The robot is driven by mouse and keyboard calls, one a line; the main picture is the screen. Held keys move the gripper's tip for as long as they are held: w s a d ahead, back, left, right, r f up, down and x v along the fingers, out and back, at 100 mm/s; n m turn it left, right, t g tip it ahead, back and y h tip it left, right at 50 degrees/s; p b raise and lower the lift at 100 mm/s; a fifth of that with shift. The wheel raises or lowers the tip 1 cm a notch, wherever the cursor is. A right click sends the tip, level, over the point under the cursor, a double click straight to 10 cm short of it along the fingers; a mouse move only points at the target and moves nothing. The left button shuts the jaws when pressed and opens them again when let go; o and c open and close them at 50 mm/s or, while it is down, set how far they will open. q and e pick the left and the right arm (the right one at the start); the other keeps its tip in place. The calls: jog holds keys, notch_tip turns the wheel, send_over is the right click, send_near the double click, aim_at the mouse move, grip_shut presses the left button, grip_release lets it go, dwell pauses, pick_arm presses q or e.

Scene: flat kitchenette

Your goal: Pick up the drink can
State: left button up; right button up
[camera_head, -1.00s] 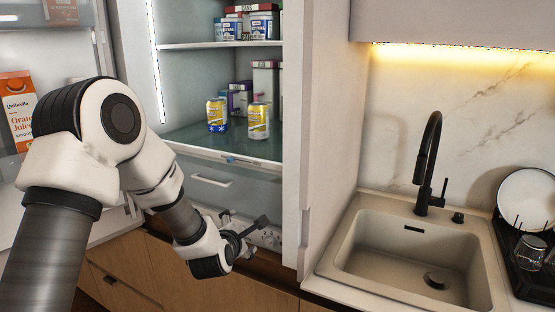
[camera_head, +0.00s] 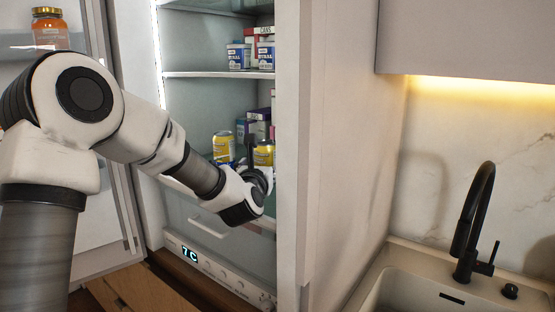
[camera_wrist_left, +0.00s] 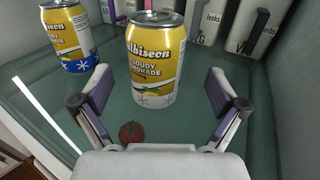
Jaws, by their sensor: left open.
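Two yellow drink cans stand upright on a glass fridge shelf. In the left wrist view one can (camera_wrist_left: 155,62) stands between and just beyond the open fingers of my left gripper (camera_wrist_left: 158,95), not visibly touched by them. The other can (camera_wrist_left: 70,38) stands further left. In the head view the left can (camera_head: 223,147) shows clearly, and the right can (camera_head: 263,154) is partly hidden by my left gripper (camera_head: 258,172), which reaches in at the shelf's front. My right gripper is not in view.
A small red round thing (camera_wrist_left: 131,131) lies on the shelf before the nearer can. Cartons (camera_wrist_left: 252,28) stand behind. Blue and white tubs (camera_head: 238,56) are on the shelf above. The fridge's right wall (camera_head: 290,150) is close to my gripper. A sink is at right.

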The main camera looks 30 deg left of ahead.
pick_arm(q)
jog(key=shift+a+r+p, duration=0.15)
jog(key=shift+r+p, duration=0.6)
jog(key=shift+r, duration=0.15)
jog(key=shift+w+a+r+p, duration=0.25)
jog(key=shift+w+a+p, duration=0.25)
jog(key=shift+p, duration=0.3)
jog(key=w, duration=0.1)
jog(key=w+a+f, duration=0.1)
jog(key=w, duration=0.1)
jog(key=w+f+p, duration=0.1)
jog(key=shift+w+a, duration=0.2)
jog(key=shift+w, duration=0.05)
jog(key=shift+s+d, duration=0.1)
jog(key=shift+s+d+r, duration=0.1)
jog(key=shift+s+r, duration=0.15)
jog(key=shift+c, duration=0.7)
jog(key=shift+s+r, duration=0.15)
jog(key=shift+s, duration=0.1)
jog(key=c, duration=1.4)
jog(key=shift+w, duration=0.15)
jog(key=shift+c, duration=0.2)
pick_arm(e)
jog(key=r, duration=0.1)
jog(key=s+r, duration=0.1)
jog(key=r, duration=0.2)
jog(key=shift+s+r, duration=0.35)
